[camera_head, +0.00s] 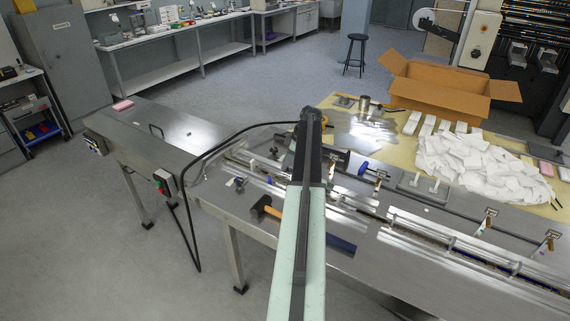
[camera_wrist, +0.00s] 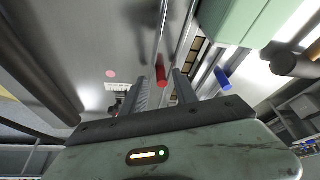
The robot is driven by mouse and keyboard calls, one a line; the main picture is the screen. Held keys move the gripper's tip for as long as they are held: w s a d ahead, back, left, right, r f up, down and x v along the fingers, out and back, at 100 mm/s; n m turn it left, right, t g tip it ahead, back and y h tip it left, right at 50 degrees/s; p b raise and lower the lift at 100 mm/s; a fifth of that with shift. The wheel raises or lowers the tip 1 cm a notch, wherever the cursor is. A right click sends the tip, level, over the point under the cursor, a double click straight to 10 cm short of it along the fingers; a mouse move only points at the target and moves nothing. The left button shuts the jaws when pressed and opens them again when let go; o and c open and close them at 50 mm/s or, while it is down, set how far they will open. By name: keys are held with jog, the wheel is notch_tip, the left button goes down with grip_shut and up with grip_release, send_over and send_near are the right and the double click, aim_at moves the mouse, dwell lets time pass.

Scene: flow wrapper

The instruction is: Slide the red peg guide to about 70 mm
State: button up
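The red peg (camera_wrist: 161,75) shows in the wrist view as a short red cylinder beside metal rails. My gripper (camera_wrist: 160,79) is open, its two dark fingers on either side of the peg in the picture. A gap shows between the peg and the fingers, and I cannot tell how deep the peg lies between them. A blue peg (camera_wrist: 222,79) stands to the right, outside the fingers. In the head view my arm hides the red peg and the gripper tips. No readable scale value shows.
In the head view, long metal rails (camera_head: 455,254) run along the machine's steel top. A hammer (camera_head: 262,206) lies left of my arm. A blue knob (camera_head: 363,168) sits right of it. A cardboard box (camera_head: 445,88) and a pile of white packets (camera_head: 480,160) stand at the back right.

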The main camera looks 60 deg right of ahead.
jog(key=shift+r, duration=0.1)
jog(key=p+v, duration=0.7)
jog(key=shift+s+r, duration=0.25)
jog(key=shift+r, duration=0.05)
jog(key=shift+c, duration=0.3)
